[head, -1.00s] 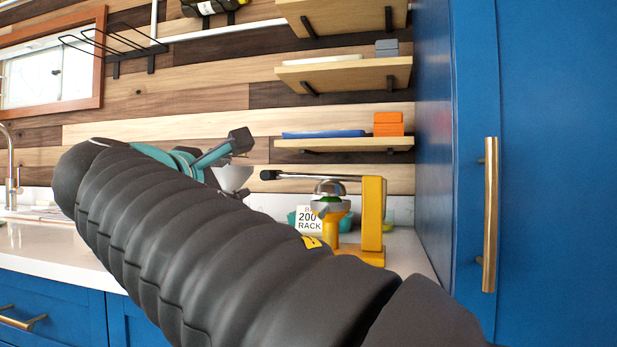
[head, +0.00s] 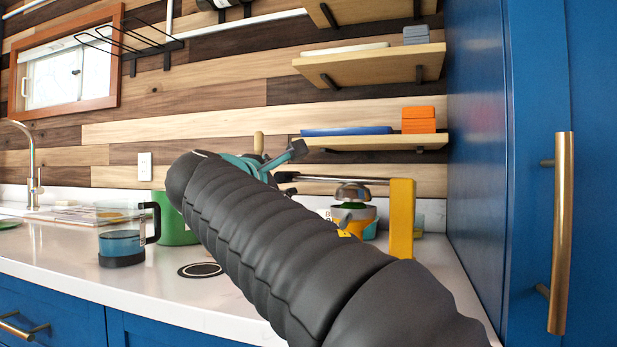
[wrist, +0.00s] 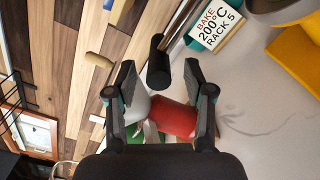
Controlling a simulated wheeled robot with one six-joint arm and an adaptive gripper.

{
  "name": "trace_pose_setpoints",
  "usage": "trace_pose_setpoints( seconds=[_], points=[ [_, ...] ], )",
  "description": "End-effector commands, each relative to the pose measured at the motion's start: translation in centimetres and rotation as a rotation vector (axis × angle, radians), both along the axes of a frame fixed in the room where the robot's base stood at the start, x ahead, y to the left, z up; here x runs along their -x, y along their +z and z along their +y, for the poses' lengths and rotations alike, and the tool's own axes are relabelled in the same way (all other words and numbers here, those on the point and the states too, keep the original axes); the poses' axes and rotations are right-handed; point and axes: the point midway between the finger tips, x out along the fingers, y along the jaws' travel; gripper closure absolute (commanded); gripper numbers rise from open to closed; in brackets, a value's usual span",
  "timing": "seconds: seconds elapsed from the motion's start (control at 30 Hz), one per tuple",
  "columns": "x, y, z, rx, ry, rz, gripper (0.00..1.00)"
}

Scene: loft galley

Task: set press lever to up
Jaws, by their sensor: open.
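The press (head: 402,215) is a yellow frame with a silver dome, at the right of the counter in the head view. Its lever (head: 330,179) is a grey rod with a black grip and lies about level, pointing left. In the wrist view the lever's black grip (wrist: 158,62) shows between and just beyond my fingertips. My gripper (wrist: 160,75) is open, with a finger on either side of the grip's line; I cannot tell whether it touches. In the head view my gripper (head: 290,155) is at the grip end, partly hidden by my arm.
A glass jug (head: 122,243) and a green container (head: 175,218) stand left on the counter. A red object (wrist: 172,118) shows beyond my fingers. A sign (wrist: 213,22) stands by the press. Wooden shelves (head: 375,142) hang above; a blue cabinet (head: 480,150) bounds the right.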

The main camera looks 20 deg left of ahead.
Motion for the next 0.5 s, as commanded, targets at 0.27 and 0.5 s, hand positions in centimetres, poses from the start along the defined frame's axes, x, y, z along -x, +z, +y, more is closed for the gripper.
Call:
trace_pose_setpoints(
  seconds=[0.27,0.5],
  points=[
    [-4.0,0.1,-0.4,0.001,-0.004,0.000,0.47],
    [-4.9,0.0,-0.5,0.000,-0.002,0.000,0.47]
  ],
)
